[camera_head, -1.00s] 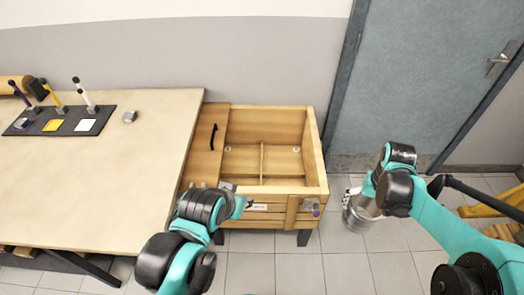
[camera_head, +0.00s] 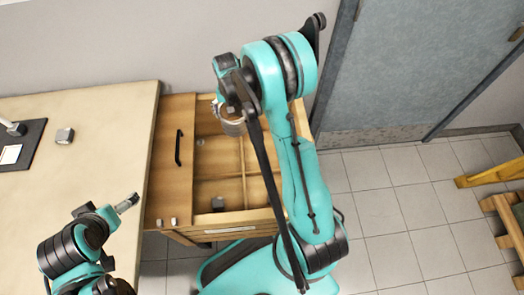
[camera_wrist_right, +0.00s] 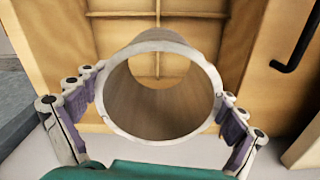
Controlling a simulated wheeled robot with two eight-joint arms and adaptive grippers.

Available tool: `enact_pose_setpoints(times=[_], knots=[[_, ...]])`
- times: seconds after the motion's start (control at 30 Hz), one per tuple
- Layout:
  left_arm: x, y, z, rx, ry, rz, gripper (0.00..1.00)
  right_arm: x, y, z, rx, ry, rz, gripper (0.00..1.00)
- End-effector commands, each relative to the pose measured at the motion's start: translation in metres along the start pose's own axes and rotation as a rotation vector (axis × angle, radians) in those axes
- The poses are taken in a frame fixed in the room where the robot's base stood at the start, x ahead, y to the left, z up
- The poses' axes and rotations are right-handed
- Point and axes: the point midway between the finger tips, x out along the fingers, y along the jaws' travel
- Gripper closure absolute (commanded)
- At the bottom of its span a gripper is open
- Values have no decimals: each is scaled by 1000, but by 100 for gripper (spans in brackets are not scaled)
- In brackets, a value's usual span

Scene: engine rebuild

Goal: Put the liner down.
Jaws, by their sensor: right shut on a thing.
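The liner (camera_head: 231,127), a hollow grey metal cylinder, is held by my right gripper (camera_head: 238,108) over the wooden crate (camera_head: 262,216). In the right wrist view the liner (camera_wrist_right: 205,78) shows its round open end, and my right gripper's fingers (camera_wrist_right: 158,112) press on it from both sides. Through its bore I see the crate's wooden floor and divider. The head view does not show clearly how high the liner hangs. My left gripper (camera_head: 128,203) is near the workbench's right edge, away from the liner; its jaw opening is unclear.
A wooden lid with a black handle (camera_head: 178,148) covers the crate's left side. Dividers split the open part, and a small metal piece (camera_head: 217,203) sits in its front left. The workbench (camera_head: 70,190) stands left. Floor right of the crate is clear; wooden pallets (camera_head: 507,215) stand far right.

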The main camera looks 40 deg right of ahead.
Motion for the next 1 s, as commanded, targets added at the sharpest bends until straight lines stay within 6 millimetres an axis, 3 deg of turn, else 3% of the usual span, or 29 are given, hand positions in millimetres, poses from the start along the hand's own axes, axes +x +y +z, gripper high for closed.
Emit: enact_pose_setpoints(times=[0.03,0.2,0.4,0.5,0.63,1.0], knots=[[8,0,6,0,0,0,0,33,10,-20,118,0,1,57],[21,0,15,0,0,0,0,125,49,-70,525,0,1,57],[33,0,24,0,0,0,0,221,97,-100,923,0,0,57],[36,0,26,0,0,0,0,252,114,-106,1054,0,0,57],[38,0,27,0,0,0,0,275,126,-109,1152,0,0,57],[57,0,41,0,0,0,0,336,130,-109,1182,1,0,57]])
